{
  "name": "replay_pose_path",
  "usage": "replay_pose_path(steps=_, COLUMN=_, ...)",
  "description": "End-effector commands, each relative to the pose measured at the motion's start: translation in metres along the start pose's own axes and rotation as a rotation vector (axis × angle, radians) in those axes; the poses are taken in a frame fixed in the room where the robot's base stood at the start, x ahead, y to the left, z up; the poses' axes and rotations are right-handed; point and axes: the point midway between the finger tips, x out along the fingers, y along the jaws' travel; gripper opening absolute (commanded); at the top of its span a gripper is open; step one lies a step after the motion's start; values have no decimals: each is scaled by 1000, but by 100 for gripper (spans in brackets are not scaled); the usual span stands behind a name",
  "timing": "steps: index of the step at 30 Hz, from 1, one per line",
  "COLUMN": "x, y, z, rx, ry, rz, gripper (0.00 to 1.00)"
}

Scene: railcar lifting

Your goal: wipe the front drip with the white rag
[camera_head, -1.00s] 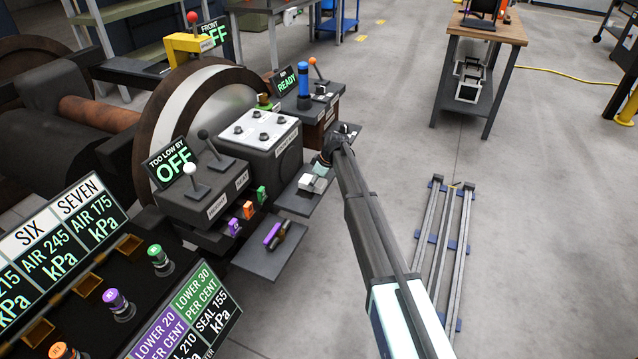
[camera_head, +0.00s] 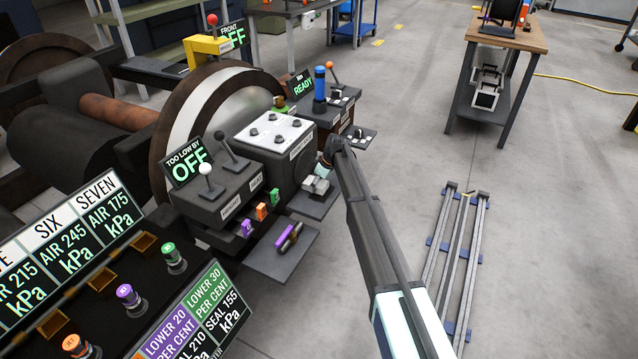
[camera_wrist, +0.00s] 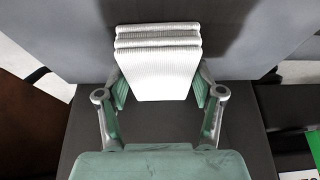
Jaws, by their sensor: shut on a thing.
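The white rag (camera_wrist: 158,72) is a thick folded pad with ribbed layers. In the wrist view it sits between the two fingers of my gripper (camera_wrist: 160,92), which is shut on it. In the head view the rag (camera_head: 315,185) is a small pale block at my gripper (camera_head: 322,176), by a small dark shelf (camera_head: 314,204) on the front of the control stand. A grey surface (camera_wrist: 65,35) rises behind the rag in the wrist view. Dark patches show on it beside the rag; I cannot tell whether they are the drip or shadow.
Left of my gripper stand a control box with a white top panel (camera_head: 275,131), orange and green tags, and a lower shelf (camera_head: 280,262) with a purple-ended item. Rails (camera_head: 456,265) lie on the floor to the right. A workbench (camera_head: 512,38) stands farther back.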

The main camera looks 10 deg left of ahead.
Motion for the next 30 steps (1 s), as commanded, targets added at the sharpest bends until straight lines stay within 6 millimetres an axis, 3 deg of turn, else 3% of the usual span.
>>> replay_pose_path(steps=7, x=1, y=-15, z=1, rx=-1, ry=-2, rz=-2, gripper=39)
replay_pose_path(steps=30, x=-16, y=-14, z=38, rx=1, ry=-2, rz=-2, gripper=39)
